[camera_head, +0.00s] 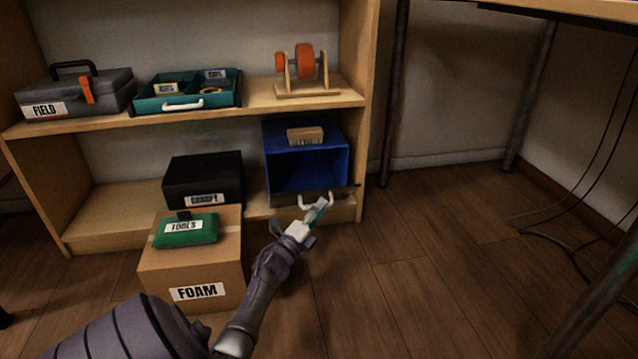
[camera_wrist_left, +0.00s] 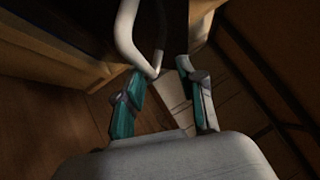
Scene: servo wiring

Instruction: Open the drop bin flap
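The blue drop bin (camera_head: 346,165) stands on the lower shelf with its front open and its dark inside showing. Its flap (camera_head: 284,199) shows as a dark panel, lowered at the bottom of the opening. A white handle (camera_head: 304,203) is on the flap's front. My left gripper (camera_head: 319,207) is at this handle. In the left wrist view the white handle (camera_wrist_left: 127,35) reaches down to the fingertips of the left gripper (camera_wrist_left: 168,70). The teal fingers stand apart, with a gap between the tips; I see no firm grip. My right gripper is not in view.
A cardboard box (camera_head: 160,270) labelled FOAM, with a green TOOLS pouch (camera_head: 205,232) on it, stands left of my left arm. A black box (camera_head: 190,170) is on the lower shelf. A table leg (camera_head: 393,100) stands to the right. The floor (camera_head: 430,260) between is clear.

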